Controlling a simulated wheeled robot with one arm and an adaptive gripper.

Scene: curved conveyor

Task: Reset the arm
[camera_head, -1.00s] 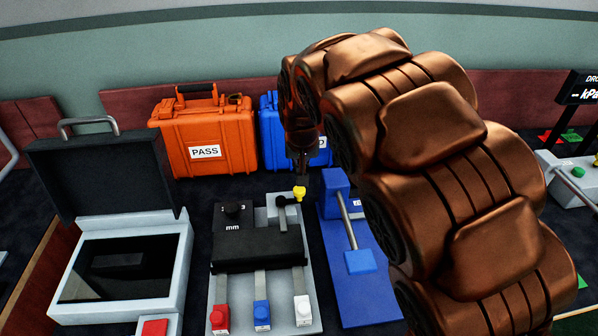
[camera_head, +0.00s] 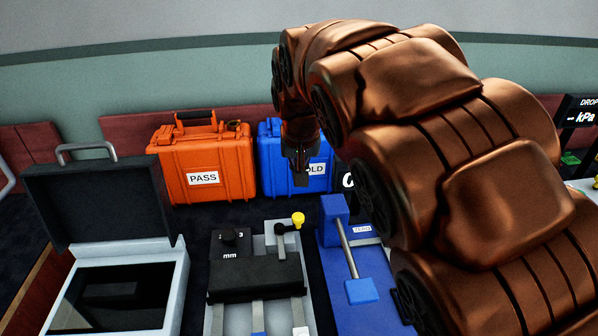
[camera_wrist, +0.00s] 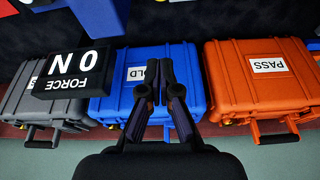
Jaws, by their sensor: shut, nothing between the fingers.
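My gripper (camera_head: 301,181) hangs from my copper-coloured arm in front of the blue HOLD case (camera_head: 272,165) in the head view, above the bench devices. It is shut and empty. In the wrist view my gripper (camera_wrist: 159,66) has its dark fingertips close together over the blue case (camera_wrist: 186,58). The view is upside down there, and the fingers cover part of the HOLD label. My arm hides much of the right side in the head view.
An orange PASS case (camera_head: 203,180) stands left of the blue one. A grey case (camera_wrist: 22,98) and a black FORCE display (camera_wrist: 72,72) show in the wrist view. A grey fixture with a yellow-knobbed lever (camera_head: 298,220), a blue lever device (camera_head: 361,290) and an open-lidded box (camera_head: 110,212) stand in front.

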